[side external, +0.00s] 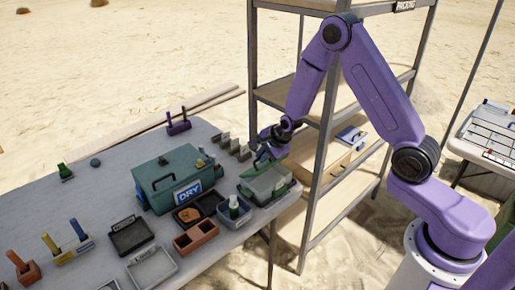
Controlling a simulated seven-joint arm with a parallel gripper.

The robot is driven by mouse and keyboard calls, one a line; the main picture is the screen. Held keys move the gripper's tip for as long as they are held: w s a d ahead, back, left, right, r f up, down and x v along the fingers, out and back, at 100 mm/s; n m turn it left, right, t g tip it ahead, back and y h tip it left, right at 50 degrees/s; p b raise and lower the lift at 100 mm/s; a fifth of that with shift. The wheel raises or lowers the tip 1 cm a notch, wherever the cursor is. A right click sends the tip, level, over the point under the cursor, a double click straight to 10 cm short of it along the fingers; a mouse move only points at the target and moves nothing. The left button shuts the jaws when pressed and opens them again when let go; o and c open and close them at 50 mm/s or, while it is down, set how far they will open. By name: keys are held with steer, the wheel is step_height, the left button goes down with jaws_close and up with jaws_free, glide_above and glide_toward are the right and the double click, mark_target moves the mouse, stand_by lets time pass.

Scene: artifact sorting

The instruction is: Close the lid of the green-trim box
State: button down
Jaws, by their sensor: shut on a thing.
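The green-trim box (268,187) stands at the right end of the table, a pale box with dark green edges. Its green lid (262,160) appears raised and tilted at the back edge of the box. My gripper (265,151) reaches in from the upper right and is shut on the lid's upper part. The fingertips are small and partly hidden, so the exact grip does not show.
A large green "DRY" box (165,178) stands left of it. A blue-grey bin with a bottle (234,207) and dark trays (130,235) sit in front. Grey upright holders (232,144) stand behind. A metal shelf (325,150) rises close on the right.

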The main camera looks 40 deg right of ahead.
steer(key=shift+t, duration=0.7)
steer(key=shift+s+f, duration=2.3)
steer(key=shift+f, duration=0.1)
steer(key=shift+s+f, duration=0.35)
steer(key=shift+f, duration=0.2)
steer(key=shift+s+a+f, duration=0.1)
steer(key=c, duration=1.2)
jaws_free()
steer(key=shift+r, duration=0.3)
steer(key=v, duration=0.7)
